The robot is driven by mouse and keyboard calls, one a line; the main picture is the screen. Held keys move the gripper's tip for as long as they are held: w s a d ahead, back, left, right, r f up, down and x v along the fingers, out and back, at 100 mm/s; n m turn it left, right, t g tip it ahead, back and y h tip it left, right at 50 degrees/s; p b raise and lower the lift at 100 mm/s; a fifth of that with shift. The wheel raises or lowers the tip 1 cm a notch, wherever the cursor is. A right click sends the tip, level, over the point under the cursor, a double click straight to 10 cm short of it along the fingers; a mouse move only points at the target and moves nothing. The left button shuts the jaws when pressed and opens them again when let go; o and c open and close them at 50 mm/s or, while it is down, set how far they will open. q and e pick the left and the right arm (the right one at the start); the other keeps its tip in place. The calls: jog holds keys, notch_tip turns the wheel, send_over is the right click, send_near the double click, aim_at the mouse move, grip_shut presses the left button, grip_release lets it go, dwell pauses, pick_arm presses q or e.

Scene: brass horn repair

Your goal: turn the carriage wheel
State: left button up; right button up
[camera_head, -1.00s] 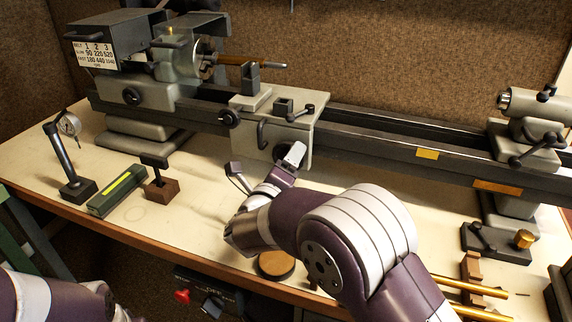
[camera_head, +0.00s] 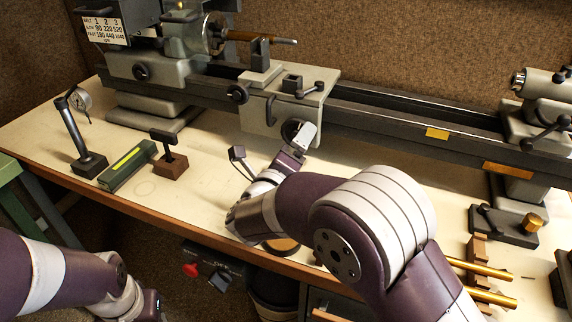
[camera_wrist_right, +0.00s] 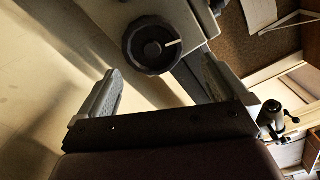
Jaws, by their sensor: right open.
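The carriage wheel (camera_wrist_right: 163,45) is a round black handwheel with a white mark on the lathe carriage's grey front. In the head view it (camera_head: 291,131) is partly hidden behind my right gripper (camera_head: 304,138). In the right wrist view my right gripper (camera_wrist_right: 160,68) is open, with its two fingers spread apart and nothing between them. The wheel lies ahead of the gap, beyond the fingertips. I see no finger touching it. My left arm is at the lower left of the head view, and its gripper is not visible.
The lathe bed (camera_head: 400,125) runs across the back of the bench. A dial gauge stand (camera_head: 88,163), a green box (camera_head: 127,170) and a brown block (camera_head: 170,167) sit at left.

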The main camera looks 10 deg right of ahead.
jog(key=v, duration=0.9)
jog(key=shift+s, duration=0.3)
jog(key=shift+a, duration=0.1)
